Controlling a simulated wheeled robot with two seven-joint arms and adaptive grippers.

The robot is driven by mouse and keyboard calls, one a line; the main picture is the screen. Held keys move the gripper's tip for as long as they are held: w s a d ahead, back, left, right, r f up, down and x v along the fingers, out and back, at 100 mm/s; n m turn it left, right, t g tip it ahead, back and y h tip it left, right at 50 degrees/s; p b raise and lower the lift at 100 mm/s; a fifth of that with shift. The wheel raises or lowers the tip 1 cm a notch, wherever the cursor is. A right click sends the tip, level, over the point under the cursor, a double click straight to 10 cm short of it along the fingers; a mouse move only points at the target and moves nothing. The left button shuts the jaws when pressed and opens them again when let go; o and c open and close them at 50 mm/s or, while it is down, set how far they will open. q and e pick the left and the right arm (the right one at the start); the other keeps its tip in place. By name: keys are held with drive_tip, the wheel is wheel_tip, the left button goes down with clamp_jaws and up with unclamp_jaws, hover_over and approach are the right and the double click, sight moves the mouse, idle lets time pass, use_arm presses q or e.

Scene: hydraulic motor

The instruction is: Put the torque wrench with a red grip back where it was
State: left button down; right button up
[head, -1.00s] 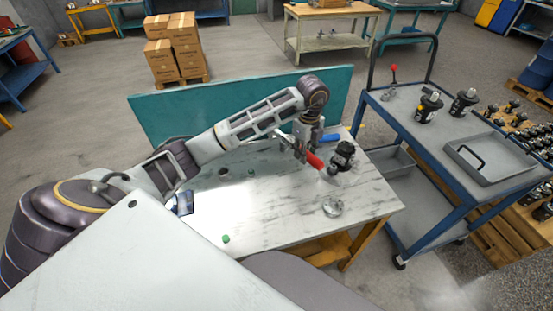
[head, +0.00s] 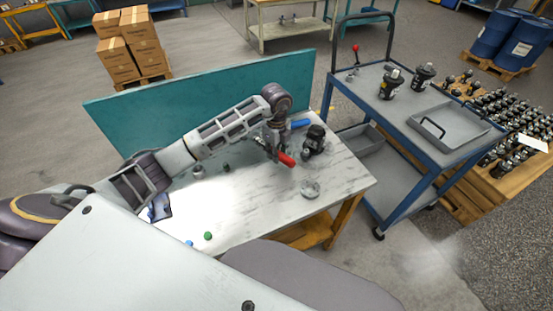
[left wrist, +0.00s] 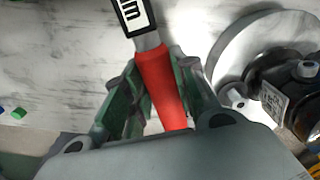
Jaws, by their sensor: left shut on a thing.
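The torque wrench (head: 286,159) shows its red grip over the right half of the marble-topped table. My left gripper (head: 272,148) is shut on it. In the left wrist view the red grip (left wrist: 160,85) lies between the fingers of my left gripper (left wrist: 158,92), with a metal shaft and a white label lettered in black above it. The rest of the wrench is hidden or cut off. I cannot tell whether it touches the table. My right gripper is not in view.
A black motor (head: 314,142) stands right of the gripper, with a blue-handled item (head: 300,123) behind it. A teal panel (head: 200,95) borders the table's back. A blue cart (head: 410,125) stands right, carrying motors and a red-tipped tool (head: 355,52).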

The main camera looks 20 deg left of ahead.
use_arm(q)
wheel_tip(320, 180, down, 2)
drive_tip(key=shift+f, duration=0.85)
drive_tip(key=c, duration=1.5)
unclamp_jaws()
drive_tip(key=o, duration=0.4)
drive_tip(key=shift+c, duration=0.2)
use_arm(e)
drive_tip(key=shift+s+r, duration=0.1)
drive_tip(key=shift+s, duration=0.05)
use_arm(q)
drive_tip(key=shift+r, duration=0.15)
